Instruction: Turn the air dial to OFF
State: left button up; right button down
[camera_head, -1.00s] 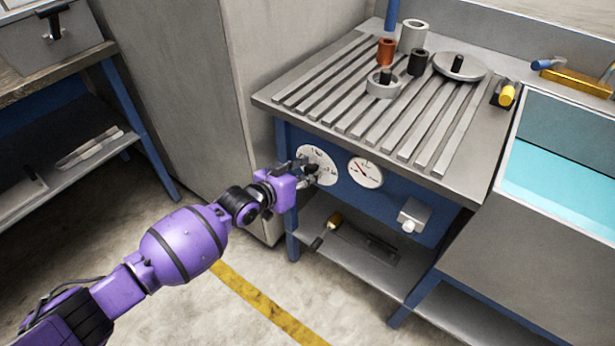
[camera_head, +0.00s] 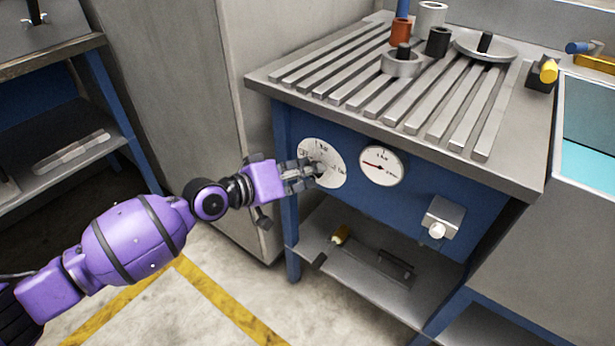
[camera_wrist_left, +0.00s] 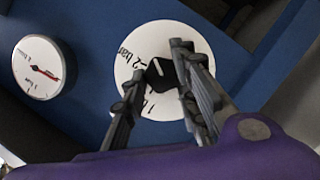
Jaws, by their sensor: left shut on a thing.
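The air dial (camera_head: 311,150) is a white round plate on the blue front panel of the bench. It also shows in the left wrist view (camera_wrist_left: 190,40), with "2 bar" and "1 bar" printed on it. Its black knob (camera_wrist_left: 162,76) carries a short white mark, which lies on the side near the "2 bar" print. My left gripper (camera_head: 316,171) is at the dial, its fingers on both sides of the knob, shut on it. The fingers and hand cover part of the scale. I cannot make out an OFF label. My right gripper is not in view.
A pressure gauge (camera_head: 383,166) with a red needle sits right of the dial. A grey box with a white knob (camera_head: 440,218) is further right. The slotted bench top (camera_head: 290,84) overhangs the panel.

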pick_arm(q)
jog(key=shift+s+d+f, duration=0.1)
jog(key=shift+s+d, duration=0.2)
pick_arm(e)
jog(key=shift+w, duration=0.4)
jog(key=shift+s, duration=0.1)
pick_arm(q)
jog(key=o, duration=1)
jog(key=shift+c, duration=0.2)
jog(key=shift+o, duration=0.3)
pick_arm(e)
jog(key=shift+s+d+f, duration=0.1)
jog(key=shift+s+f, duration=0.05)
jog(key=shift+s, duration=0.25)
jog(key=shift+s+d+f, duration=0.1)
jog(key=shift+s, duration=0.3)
pick_arm(q)
jog(key=shift+w+a, duration=0.1)
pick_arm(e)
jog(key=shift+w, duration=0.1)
